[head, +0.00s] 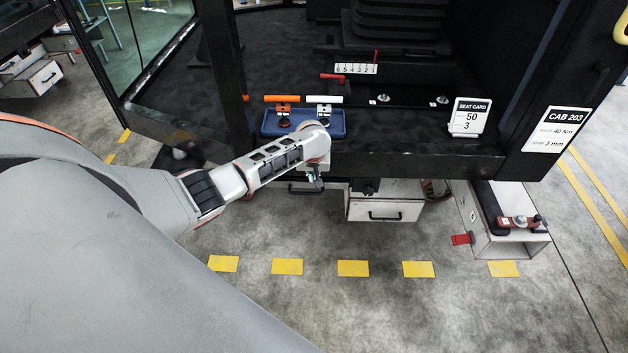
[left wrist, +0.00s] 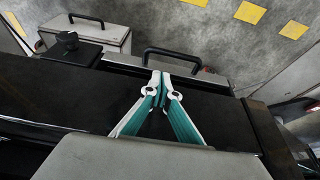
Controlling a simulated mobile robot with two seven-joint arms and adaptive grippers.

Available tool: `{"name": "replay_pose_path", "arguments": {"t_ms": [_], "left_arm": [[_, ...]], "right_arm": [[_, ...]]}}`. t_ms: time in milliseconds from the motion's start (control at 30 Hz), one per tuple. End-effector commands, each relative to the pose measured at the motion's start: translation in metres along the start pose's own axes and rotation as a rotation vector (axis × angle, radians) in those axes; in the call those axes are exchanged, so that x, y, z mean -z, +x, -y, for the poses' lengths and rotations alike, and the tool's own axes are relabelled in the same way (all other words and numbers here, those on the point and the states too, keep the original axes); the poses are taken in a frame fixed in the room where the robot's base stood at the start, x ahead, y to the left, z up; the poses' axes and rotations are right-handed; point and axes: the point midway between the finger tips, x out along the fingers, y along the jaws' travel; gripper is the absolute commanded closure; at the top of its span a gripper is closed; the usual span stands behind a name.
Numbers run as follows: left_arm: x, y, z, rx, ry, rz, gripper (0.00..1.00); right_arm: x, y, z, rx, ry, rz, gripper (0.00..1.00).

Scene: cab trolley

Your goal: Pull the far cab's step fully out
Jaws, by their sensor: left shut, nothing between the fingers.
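A pale step front with a black loop handle (head: 302,189) sits low under the dark sill of the cab marked CAB 203. The step front (left wrist: 215,84) and its handle (left wrist: 172,53) show more clearly in the left wrist view. The step front lies close against the sill. My left gripper (head: 317,182) is at the sill edge, just by the handle. In the left wrist view its teal fingers (left wrist: 161,76) are shut and empty, with their tips overlapping the handle area; I cannot tell whether they touch it. My right gripper is not in view.
A white box with a handle (head: 386,207) and an open-ended box (head: 510,245) stand under the cab to the right. A blue tray (head: 335,130) sits on the cab floor. Another cab's white box (head: 40,76) is far left. The grey floor in front is clear.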

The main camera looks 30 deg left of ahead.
Motion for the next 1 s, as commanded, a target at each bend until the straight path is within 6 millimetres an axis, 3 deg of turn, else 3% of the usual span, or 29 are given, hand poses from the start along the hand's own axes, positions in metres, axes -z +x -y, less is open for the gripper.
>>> {"name": "replay_pose_path", "arguments": {"t_ms": [33,167,400,600,1000], "left_arm": [[-0.005,0.016,0.002,0.006,0.002,0.006,1.00],[-0.007,0.042,0.002,0.007,0.002,0.008,1.00],[-0.006,0.075,0.002,0.005,0.002,0.007,1.00],[-0.003,0.085,0.001,0.003,0.002,0.004,1.00],[-0.001,0.084,0.000,0.001,0.002,0.001,1.00]], "right_arm": [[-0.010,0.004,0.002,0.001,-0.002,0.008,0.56],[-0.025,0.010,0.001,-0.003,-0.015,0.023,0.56],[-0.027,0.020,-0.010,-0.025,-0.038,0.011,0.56],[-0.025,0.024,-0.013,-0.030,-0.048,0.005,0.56],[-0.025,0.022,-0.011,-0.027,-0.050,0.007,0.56]]}}
